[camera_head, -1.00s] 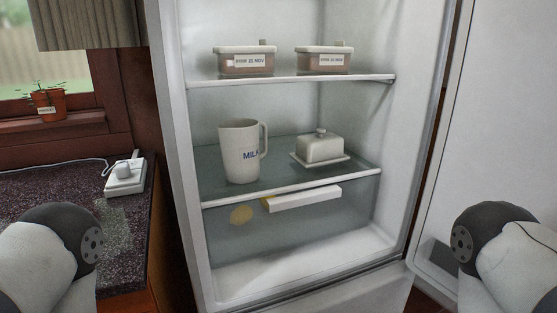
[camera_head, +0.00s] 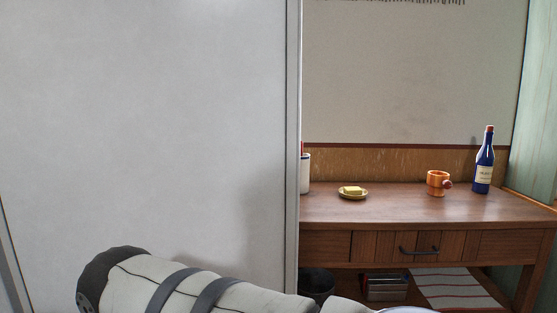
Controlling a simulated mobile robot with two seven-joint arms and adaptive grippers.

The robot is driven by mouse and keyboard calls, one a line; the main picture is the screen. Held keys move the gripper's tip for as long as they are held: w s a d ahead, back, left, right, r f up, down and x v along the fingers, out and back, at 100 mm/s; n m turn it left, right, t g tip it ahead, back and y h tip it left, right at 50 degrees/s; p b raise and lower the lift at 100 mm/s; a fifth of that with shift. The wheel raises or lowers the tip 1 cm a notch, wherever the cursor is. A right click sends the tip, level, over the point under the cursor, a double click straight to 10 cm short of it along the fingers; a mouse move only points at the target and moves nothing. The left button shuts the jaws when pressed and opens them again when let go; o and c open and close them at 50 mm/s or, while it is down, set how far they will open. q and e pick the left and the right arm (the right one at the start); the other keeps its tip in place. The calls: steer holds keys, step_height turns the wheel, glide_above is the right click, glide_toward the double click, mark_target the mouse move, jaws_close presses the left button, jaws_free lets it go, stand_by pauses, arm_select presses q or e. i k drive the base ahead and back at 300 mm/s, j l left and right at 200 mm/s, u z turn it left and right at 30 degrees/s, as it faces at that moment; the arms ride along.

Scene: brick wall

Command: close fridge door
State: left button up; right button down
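The fridge door (camera_head: 150,120) fills the left half of the head view as a broad, plain, pale grey panel. Its free vertical edge (camera_head: 293,150) runs from top to bottom near the middle of the picture. The fridge's shelves and contents are out of view. One of my arms crosses the bottom in front of the lower part of the door; I cannot tell if it touches it. Neither gripper shows.
Right of the door stands a wooden table (camera_head: 405,208) with a drawer. It holds an orange mug (camera_head: 438,183), a blue bottle (camera_head: 484,162), a yellow dish with butter (camera_head: 353,192) and a white cup (camera_head: 306,172) partly hidden by the door. A dark bin (camera_head: 317,283) is below.

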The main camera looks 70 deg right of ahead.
mark_target(169, 130)
steer(key=k+l, duration=0.15)
steer(key=l, duration=0.2)
steer(key=k+l, duration=0.15)
steer(key=l, duration=0.2)
steer(key=k+l, duration=0.15)
steer(key=l, duration=0.2)
steer(key=k+l, duration=0.15)
steer(key=l, duration=0.2)
